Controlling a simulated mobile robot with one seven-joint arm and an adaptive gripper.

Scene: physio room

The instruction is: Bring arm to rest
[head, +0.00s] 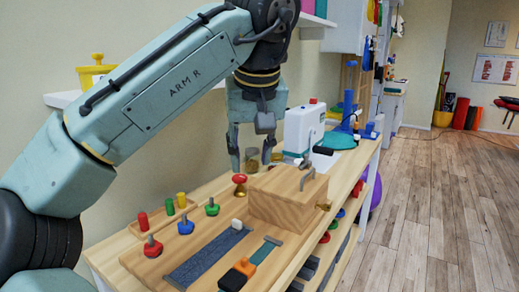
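My arm (170,85) reaches from the lower left up across the view and bends down at the wrist. My gripper (251,158) hangs over the wooden bench, pointing down. Its two fingers are apart, and I see nothing held between them. A red-topped knob (239,179) is just below the left finger in the picture. I cannot tell whether the finger touches it. A wooden block (288,198) with metal fittings on top stands right of and below the gripper.
The bench board (220,215) carries red, blue and green knobs, coloured pegs, a grey strip (207,257) and an orange-black piece (237,274). A white device (303,128) stands behind the block. A shelf with a yellow pot (96,72) is behind my arm. Wooden floor (440,210) at right is clear.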

